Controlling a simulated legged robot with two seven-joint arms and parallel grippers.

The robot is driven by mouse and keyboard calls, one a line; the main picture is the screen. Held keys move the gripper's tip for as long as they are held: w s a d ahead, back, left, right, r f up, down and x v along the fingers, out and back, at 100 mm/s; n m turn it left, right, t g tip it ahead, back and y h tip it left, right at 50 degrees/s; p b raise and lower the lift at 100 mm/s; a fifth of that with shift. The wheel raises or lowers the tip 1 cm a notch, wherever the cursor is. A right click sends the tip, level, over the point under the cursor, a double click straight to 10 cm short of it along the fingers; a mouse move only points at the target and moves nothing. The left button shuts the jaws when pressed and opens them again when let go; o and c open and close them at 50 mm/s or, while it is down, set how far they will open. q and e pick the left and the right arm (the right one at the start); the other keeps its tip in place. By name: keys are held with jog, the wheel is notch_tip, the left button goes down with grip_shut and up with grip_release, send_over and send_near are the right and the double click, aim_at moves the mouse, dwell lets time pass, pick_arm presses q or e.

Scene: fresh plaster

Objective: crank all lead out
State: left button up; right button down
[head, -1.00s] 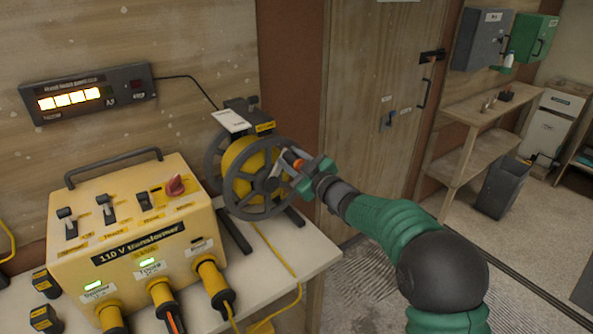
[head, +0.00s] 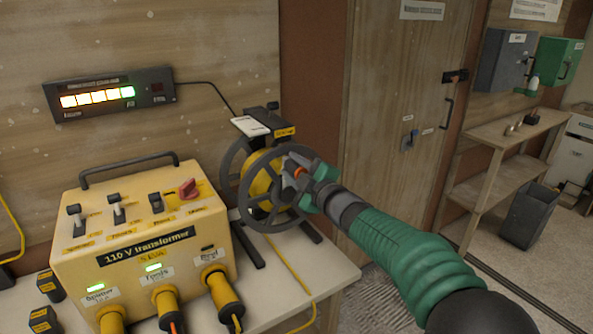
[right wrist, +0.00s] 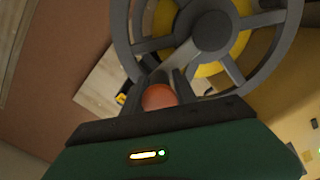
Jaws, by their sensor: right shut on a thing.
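The cable reel (head: 262,207) stands on the bench right of the yellow transformer, with a grey spoked wheel and yellow cable on its drum. My right gripper (head: 300,175) is shut on the reel's orange crank handle, at the right side of the wheel. In the right wrist view the round orange handle (right wrist: 158,97) sits between the fingers, with the wheel (right wrist: 212,32) beyond it. A yellow lead (head: 291,270) runs from the reel down over the bench. My left gripper is not in view.
The yellow 110 V transformer (head: 150,225) has switches, a red knob and plugged-in yellow connectors. A wall display (head: 108,94) shows several lit segments. A door, shelf (head: 500,150) and bin (head: 530,215) stand right.

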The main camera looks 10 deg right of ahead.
jog(key=shift+a+f, duration=0.25)
jog(key=shift+f, duration=0.15)
jog(key=c, duration=1.4)
grip_release()
jog(key=shift+o, duration=1.2)
jog(key=shift+s, duration=0.1)
jog(key=shift+r, duration=0.1)
jog(key=shift+r, duration=0.1)
jog(key=v, duration=1.6)
jog(key=shift+s+d, duration=0.2)
jog(key=shift+s, duration=0.15)
